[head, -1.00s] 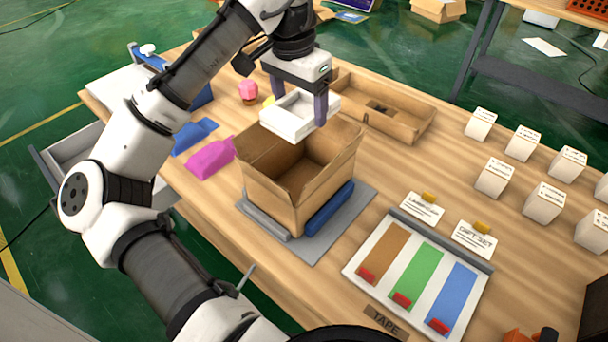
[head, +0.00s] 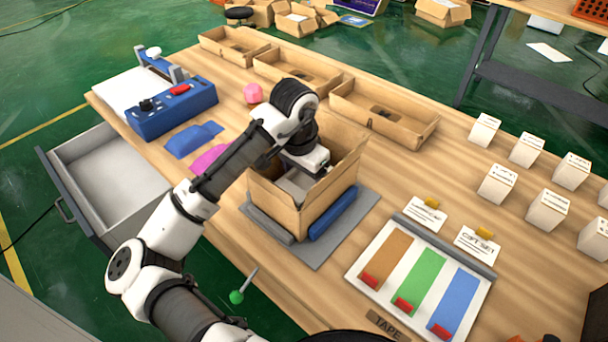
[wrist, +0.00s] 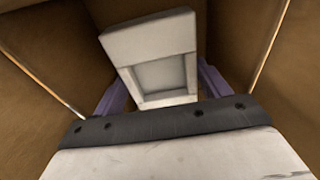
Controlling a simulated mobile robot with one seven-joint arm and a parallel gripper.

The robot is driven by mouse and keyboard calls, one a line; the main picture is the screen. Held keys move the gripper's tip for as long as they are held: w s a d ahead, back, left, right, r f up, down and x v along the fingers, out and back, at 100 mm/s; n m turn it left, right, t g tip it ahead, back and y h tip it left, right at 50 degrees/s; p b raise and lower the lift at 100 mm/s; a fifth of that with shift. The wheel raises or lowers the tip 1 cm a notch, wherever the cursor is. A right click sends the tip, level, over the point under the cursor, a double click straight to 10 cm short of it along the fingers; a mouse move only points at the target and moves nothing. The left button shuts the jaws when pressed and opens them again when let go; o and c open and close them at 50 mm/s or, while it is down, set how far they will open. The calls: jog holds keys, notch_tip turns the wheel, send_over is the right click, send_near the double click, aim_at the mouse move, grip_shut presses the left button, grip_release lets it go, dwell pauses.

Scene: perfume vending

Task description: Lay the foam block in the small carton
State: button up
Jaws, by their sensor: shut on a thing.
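The small carton (head: 325,209) stands open on a grey mat (head: 357,216) in the middle of the table. The white foam block (wrist: 156,58) has a recessed face and is down inside the carton, between brown walls, in the wrist view. A part of it shows in the head view (head: 293,187). My gripper (wrist: 160,90) is shut on the foam block inside the carton, with its purple fingers at the block's two sides. I cannot tell whether the block touches the carton's floor.
A blue roll (head: 333,212) lies against the carton's right side. Long open brown trays (head: 384,112) stand behind it. A blue device (head: 172,110) and an open drawer (head: 110,180) are at left. A board with coloured strips (head: 419,268) and several white boxes (head: 497,184) are at right.

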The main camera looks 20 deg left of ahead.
aim_at(300, 187)
jog(key=shift+f, duration=0.2)
jog(key=shift+f+b, duration=0.4)
jog(key=shift+f, duration=0.15)
jog(key=o, duration=1)
jog(key=shift+c, duration=0.2)
jog(key=shift+r, duration=0.1)
notch_tip(300, 187, up, 13)
jog(key=s, duration=0.1)
jog(key=shift+s+a, duration=0.2)
jog(key=shift+a, duration=0.05)
jog(key=shift+w, duration=0.1)
